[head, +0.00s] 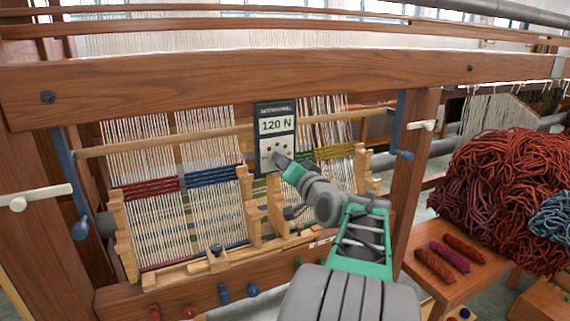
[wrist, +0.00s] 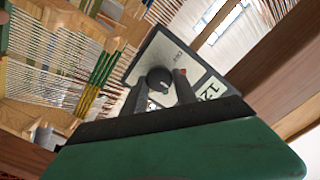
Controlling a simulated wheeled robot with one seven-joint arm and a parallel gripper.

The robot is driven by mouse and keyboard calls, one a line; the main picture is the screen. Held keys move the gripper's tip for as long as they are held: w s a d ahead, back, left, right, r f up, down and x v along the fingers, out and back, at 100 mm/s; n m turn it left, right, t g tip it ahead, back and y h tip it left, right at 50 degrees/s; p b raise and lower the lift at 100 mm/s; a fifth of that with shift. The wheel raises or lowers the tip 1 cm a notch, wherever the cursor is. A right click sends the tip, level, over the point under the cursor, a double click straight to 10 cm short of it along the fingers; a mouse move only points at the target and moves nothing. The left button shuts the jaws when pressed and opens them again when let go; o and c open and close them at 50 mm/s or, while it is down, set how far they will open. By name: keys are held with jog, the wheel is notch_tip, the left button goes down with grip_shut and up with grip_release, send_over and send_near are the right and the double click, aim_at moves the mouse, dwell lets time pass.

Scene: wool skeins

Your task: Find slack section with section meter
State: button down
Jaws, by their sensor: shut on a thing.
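The section meter (head: 276,118) is a dark-framed box with a pale face and a display that reads 120 N. It stands upright in front of the loom's warp, right of centre. My gripper (head: 283,164) is at its lower face. In the wrist view the two fingers of my gripper (wrist: 162,90) are closed around a dark round knob (wrist: 159,79) on the meter (wrist: 200,78). The warp sections (head: 212,212) hang in pale threads, with red, blue, green and yellow bands across them. The meter and my arm hide part of the warp behind them. I cannot tell which section is slack.
A thick wooden beam (head: 230,82) crosses above the meter, and a loom post (head: 412,170) stands to its right. Notched wooden pieces (head: 250,207) stand between sections. At the right, a big heap of red wool (head: 505,195) and a small bench (head: 455,258) with wool skeins sit beside the loom.

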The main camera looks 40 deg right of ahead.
jog(key=c, duration=1)
grip_release()
jog(key=shift+s, duration=0.1)
jog(key=b+v, duration=0.2)
jog(key=v, duration=0.5)
jog(key=shift+s, duration=0.35)
jog(key=shift+a, duration=0.1)
